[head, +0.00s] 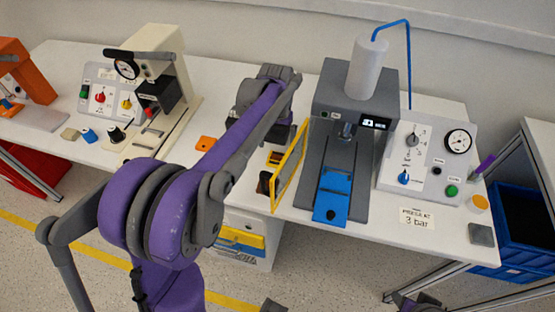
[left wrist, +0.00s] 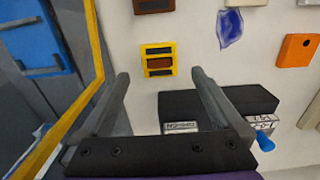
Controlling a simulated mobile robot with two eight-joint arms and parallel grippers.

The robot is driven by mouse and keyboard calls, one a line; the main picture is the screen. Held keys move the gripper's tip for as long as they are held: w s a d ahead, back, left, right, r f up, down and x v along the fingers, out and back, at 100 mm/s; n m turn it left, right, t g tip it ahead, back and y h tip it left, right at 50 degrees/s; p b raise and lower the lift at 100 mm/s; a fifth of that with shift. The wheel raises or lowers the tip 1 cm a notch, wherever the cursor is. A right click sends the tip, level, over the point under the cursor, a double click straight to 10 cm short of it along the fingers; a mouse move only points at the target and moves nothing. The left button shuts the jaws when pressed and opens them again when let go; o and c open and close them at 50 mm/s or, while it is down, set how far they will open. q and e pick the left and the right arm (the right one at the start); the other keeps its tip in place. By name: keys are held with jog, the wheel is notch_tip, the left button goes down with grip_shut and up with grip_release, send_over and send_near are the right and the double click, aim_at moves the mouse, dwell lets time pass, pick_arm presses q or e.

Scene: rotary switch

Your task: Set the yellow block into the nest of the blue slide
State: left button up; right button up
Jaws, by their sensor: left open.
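The yellow block (left wrist: 158,60), with dark bands and a brown middle, lies flat on the white table. In the head view the yellow block (head: 274,157) shows between my forearm and the yellow-framed guard. My left gripper (left wrist: 159,76) is open and empty above the table; in the left wrist view the block appears between and beyond its fingertips, apart from them. In the head view my forearm partly hides the gripper. The blue slide (head: 334,182) lies on the grey press base, right of the guard; it also shows in the left wrist view (left wrist: 30,45).
The yellow-framed guard (head: 291,166) stands between block and slide. A brown block (left wrist: 153,5), a purple piece (left wrist: 230,28), an orange block (left wrist: 298,50) and a black labelled box (left wrist: 240,103) surround the yellow block. A control panel (head: 427,155) stands right of the press.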

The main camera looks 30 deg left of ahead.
aim_at(277, 156)
pick_arm(q)
notch_tip(277, 156, down, 5)
jog(key=shift+w+f, duration=0.15)
jog(key=c, duration=1.4)
